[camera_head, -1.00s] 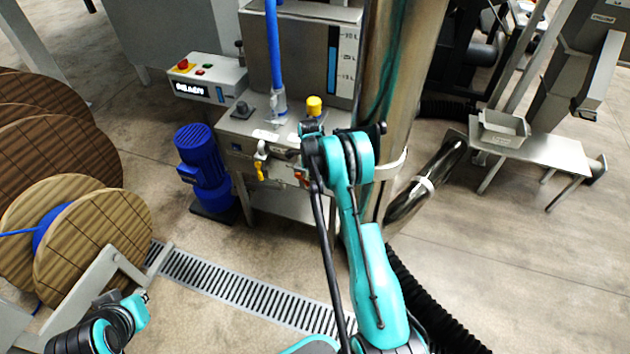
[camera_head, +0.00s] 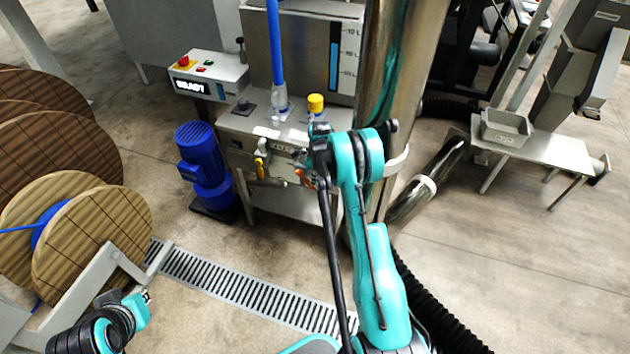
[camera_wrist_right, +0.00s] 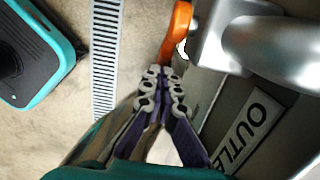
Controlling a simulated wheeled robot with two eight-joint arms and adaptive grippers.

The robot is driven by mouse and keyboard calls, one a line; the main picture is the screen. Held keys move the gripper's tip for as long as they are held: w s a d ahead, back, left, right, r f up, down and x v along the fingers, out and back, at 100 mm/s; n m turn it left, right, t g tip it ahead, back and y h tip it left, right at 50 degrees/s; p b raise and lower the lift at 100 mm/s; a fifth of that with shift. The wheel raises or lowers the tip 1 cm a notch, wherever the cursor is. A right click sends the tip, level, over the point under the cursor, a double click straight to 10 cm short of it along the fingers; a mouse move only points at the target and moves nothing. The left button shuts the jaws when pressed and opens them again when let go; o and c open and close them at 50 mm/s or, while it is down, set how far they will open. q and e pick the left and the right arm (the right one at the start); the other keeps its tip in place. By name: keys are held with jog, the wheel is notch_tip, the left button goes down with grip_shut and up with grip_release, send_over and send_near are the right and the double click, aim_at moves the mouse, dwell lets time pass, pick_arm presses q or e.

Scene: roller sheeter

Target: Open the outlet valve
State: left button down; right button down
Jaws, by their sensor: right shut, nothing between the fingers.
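The outlet valve's orange handle (camera_wrist_right: 176,32) shows at the top of the right wrist view, beside a grey metal valve body (camera_wrist_right: 212,42). An OUTLET label (camera_wrist_right: 247,127) is on the machine's face. My right gripper (camera_wrist_right: 162,73) is shut and empty, its tips right at the handle's lower end; I cannot tell whether they touch. In the head view, a bit of the orange handle (camera_head: 309,181) shows beside my right arm, which hides the right gripper. My left gripper (camera_head: 146,297) is at lower left, far from the valve; its jaws are too small to read.
A second valve with a yellow handle (camera_head: 260,168) is just left of the outlet valve. A blue motor (camera_head: 204,170) stands left of the machine. A steel column (camera_head: 402,70) rises close on the right. A floor grate (camera_head: 240,292) and open floor lie in front.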

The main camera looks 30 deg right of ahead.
aim_at(310, 187)
jog(key=shift+w+a+f+b, duration=0.15)
jog(key=shift+f+b, duration=0.3)
jog(key=shift+f, duration=0.1)
jog(key=shift+w+a+f+b, duration=0.1)
jog(key=shift+f+b, duration=0.35)
jog(key=shift+f, duration=0.05)
jog(key=shift+w+a+f+b, duration=0.35)
jog(key=shift+w+f+b, duration=0.1)
jog(key=shift+f+b, duration=0.2)
jog(key=shift+w, duration=0.1)
dwell(0.9)
